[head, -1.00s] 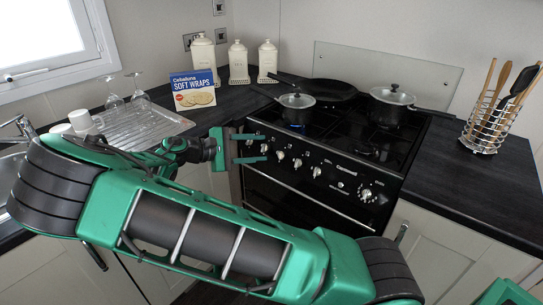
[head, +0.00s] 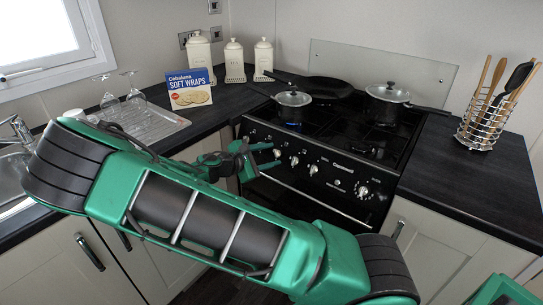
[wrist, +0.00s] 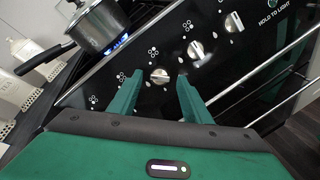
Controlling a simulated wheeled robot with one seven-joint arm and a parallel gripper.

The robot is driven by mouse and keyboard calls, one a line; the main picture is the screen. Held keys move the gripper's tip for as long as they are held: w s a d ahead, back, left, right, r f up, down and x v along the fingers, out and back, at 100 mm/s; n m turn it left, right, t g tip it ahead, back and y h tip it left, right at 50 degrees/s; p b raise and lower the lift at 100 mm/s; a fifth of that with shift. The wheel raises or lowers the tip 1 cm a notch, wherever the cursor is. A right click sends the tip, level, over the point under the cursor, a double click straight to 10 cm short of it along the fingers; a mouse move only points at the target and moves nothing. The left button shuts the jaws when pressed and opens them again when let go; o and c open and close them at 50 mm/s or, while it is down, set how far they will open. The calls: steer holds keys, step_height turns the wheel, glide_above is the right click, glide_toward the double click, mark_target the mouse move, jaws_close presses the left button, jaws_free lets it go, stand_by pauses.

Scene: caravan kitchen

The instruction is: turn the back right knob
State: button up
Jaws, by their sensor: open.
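My gripper (head: 268,157) is open in front of the stove's control panel, at the left part of the knob row. In the wrist view its two green fingers (wrist: 157,86) point at a silver knob (wrist: 160,76), which lies between and just beyond the fingertips; contact cannot be told. More knobs follow along the row: a second (wrist: 195,50) and a third (wrist: 233,22). In the head view, knobs to the right of the gripper show at the panel (head: 294,160) and (head: 313,170). The small burner marks are too small to tell which knob is back right.
A lidded saucepan (head: 291,99) stands over a blue flame (head: 294,124). A frying pan (head: 328,91) and a lidded pot (head: 388,95) are behind. The oven handle bar (wrist: 270,60) runs below the knobs. A utensil rack (head: 483,125) stands on the right counter.

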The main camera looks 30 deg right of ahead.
steer(key=shift+x, duration=1.05)
steer(key=shift+a, duration=0.1)
steer(key=c, duration=1)
steer(key=shift+n, duration=0.4)
steer(key=n, duration=0.3)
steer(key=shift+n+t, duration=1.1)
steer(key=shift+n, duration=1.8)
steer(key=shift+w, duration=0.1)
